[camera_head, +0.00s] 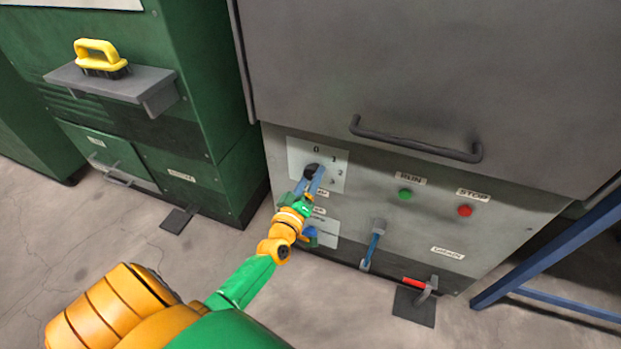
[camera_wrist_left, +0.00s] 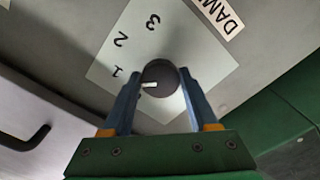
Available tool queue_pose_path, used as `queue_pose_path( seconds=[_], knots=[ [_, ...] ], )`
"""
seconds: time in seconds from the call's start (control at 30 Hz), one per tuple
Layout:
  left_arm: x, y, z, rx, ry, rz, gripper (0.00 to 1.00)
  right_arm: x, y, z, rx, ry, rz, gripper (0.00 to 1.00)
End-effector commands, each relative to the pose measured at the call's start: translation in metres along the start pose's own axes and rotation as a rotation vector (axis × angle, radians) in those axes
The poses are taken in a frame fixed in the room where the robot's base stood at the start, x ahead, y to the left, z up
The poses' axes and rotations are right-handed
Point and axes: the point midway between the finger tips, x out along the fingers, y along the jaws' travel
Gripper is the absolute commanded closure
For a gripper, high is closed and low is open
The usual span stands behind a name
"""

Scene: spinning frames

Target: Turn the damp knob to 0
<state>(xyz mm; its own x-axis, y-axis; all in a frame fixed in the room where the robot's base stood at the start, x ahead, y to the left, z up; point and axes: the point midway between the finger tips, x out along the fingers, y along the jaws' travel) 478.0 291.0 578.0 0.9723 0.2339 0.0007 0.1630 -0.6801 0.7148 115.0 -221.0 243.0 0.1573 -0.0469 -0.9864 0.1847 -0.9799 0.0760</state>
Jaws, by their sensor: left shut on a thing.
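The damp knob (camera_head: 311,171) is a dark round knob on a pale dial plate (camera_head: 297,157) low on the grey machine. The head view shows 0 at the top of the plate, with more numbers down its right side. My left gripper (camera_head: 315,177) is shut on the knob, with one blue finger on each side of it in the wrist view (camera_wrist_left: 158,82). There the knob (camera_wrist_left: 163,75) has a white mark at its left edge, pointing slightly below the 1. The 0 is not clearly visible beside the left finger. My right gripper is out of view.
Right of the knob are a green RUN button (camera_head: 405,194), a red STOP button (camera_head: 465,210) and a blue-handled lever (camera_head: 372,249). A dark bar handle (camera_head: 415,144) sticks out above.

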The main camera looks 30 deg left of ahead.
Motion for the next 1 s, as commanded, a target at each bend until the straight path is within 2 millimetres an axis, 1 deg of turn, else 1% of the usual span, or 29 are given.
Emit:
queue_pose_path(
  seconds=[0.3,0.6,0.8,1.0],
  knots=[
    [0.0,0.0,0.001,-0.298,-0.002,-0.001,0.96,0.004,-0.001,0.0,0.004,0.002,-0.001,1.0],
    [0.0,0.001,0.001,-0.55,-0.002,-0.001,0.96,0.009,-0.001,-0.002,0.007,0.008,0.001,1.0],
    [0.0,0.001,0.001,-0.672,-0.002,-0.001,0.96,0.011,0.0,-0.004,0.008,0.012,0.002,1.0],
    [0.0,0.001,0.001,-0.749,-0.002,-0.001,0.96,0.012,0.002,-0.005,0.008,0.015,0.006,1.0]
  ],
)
